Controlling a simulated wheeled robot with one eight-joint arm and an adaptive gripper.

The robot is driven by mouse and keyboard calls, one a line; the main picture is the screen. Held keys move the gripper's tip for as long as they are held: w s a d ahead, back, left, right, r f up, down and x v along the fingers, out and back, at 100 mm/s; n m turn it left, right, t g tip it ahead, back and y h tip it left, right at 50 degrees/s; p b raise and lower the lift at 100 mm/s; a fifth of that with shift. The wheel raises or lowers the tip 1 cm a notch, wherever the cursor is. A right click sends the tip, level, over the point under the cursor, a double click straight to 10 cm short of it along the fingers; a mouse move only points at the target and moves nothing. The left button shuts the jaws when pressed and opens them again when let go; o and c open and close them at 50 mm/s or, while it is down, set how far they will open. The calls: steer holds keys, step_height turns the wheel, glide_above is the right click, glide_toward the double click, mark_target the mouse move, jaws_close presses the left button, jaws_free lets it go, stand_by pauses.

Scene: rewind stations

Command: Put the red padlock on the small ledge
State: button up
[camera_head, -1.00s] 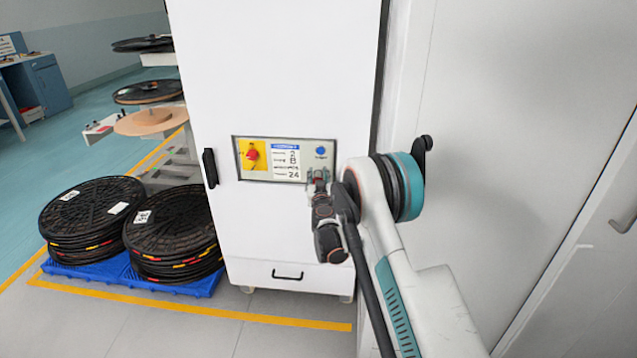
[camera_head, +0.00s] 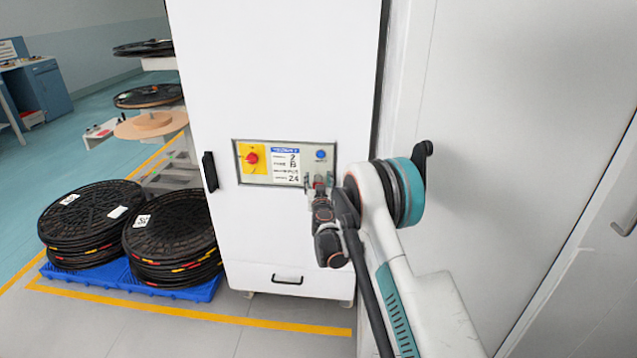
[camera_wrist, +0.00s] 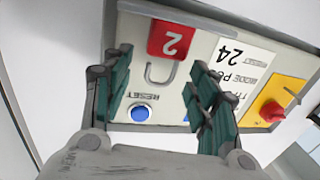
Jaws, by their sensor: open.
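The red padlock (camera_wrist: 172,39) shows in the wrist view, which is upside down. It has a white 2 on its body and a grey shackle (camera_wrist: 150,78), in front of the control panel. In the head view a small red patch of the padlock (camera_head: 319,182) shows between the fingers. My gripper (camera_head: 319,186) is open at the panel's lower right corner. In the wrist view its fingers (camera_wrist: 160,78) stand apart on both sides of the shackle, with gaps visible. No ledge can be made out clearly; what supports the padlock is hidden.
The panel has a red rotary switch on a yellow plate (camera_head: 251,158), a label (camera_head: 286,164) and a blue reset button (camera_head: 320,155). It is set in a white cabinet (camera_head: 270,80). Stacked black reels (camera_head: 170,228) stand at left. A grey wall (camera_head: 510,120) is close at right.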

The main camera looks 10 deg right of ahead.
steer(key=s+a+p, duration=0.1)
steer(key=s+p, duration=0.2)
steer(key=s, duration=0.8)
steer(key=shift+s+a, duration=0.35)
steer(key=shift+s, duration=0.05)
